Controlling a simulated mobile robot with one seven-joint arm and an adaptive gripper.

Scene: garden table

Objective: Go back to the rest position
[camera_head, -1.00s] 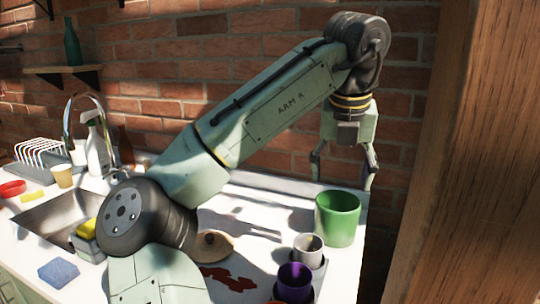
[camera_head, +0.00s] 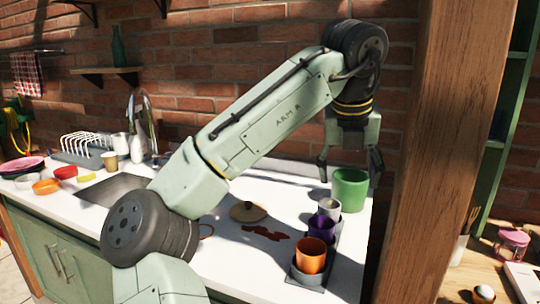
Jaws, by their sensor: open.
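My gripper (camera_head: 349,162) hangs pointing down at the end of my raised green arm. Its two fingers are spread apart with nothing between them. It is above the back right of the white counter (camera_head: 225,262), close to a green pot (camera_head: 351,188). The right finger overlaps the pot's rim in the picture; I cannot tell how far apart they are in depth.
A grey tray (camera_head: 303,282) holds an orange cup (camera_head: 310,255), a purple cup (camera_head: 321,228) and a light cup (camera_head: 329,208). A round lid (camera_head: 248,211) and a red-brown spill (camera_head: 265,232) lie left of it. A sink (camera_head: 113,188) is further left. A wooden post (camera_head: 420,150) stands at right.

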